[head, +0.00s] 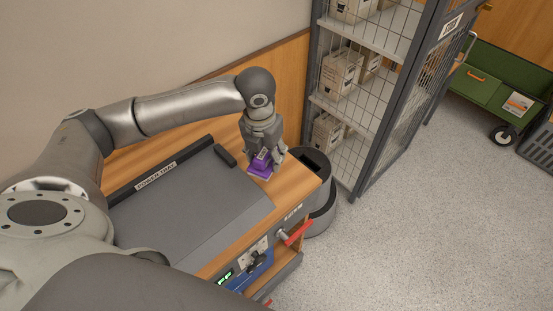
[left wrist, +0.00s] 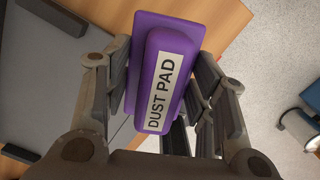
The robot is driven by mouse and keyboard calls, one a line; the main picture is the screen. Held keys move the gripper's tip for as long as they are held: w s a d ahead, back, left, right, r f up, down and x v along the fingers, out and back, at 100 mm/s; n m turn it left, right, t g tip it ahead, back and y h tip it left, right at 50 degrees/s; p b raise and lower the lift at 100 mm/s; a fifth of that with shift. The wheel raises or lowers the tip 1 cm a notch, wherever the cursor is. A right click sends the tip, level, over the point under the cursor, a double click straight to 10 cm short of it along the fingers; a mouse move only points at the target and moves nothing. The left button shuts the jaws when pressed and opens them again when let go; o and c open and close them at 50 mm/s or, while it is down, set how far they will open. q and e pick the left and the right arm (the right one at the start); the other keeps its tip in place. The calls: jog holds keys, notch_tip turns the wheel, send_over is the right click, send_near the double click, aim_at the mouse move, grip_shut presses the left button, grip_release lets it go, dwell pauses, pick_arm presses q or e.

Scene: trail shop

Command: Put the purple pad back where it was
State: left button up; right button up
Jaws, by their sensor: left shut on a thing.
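The purple pad (head: 262,165) is at the right end of the wooden counter, beside the grey power tray. In the left wrist view the purple pad (left wrist: 152,70) has a white label reading "DUST PAD". My left gripper (head: 262,158) points down and is shut on the pad's raised grip, with fingers on both sides of it in the wrist view (left wrist: 163,95). The pad is at or just above the wood; I cannot tell whether it touches. My right gripper does not show.
The grey power tray (head: 185,205) covers much of the counter (head: 262,205). A small dark block (head: 225,155) lies near its back corner. A dark bin (head: 318,190) stands off the counter's right end, near a wire cage shelf (head: 365,170) with boxes.

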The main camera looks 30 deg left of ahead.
pick_arm(q)
jog(key=w+f, duration=0.5)
jog(key=f, duration=0.1)
jog(key=shift+w, duration=0.35)
jog(key=shift+w+a+f+p, duration=0.1)
jog(key=shift+f+p, duration=0.55)
jog(key=shift+f, duration=1.05)
jog(key=o, duration=1)
jog(key=shift+f, duration=0.15)
jog(key=r, duration=0.4)
jog(key=s+r, duration=0.1)
jog(key=r, duration=0.7)
jog(key=shift+s+r+b, duration=0.15)
jog(key=shift+s+b, duration=0.1)
jog(key=shift+b, duration=0.1)
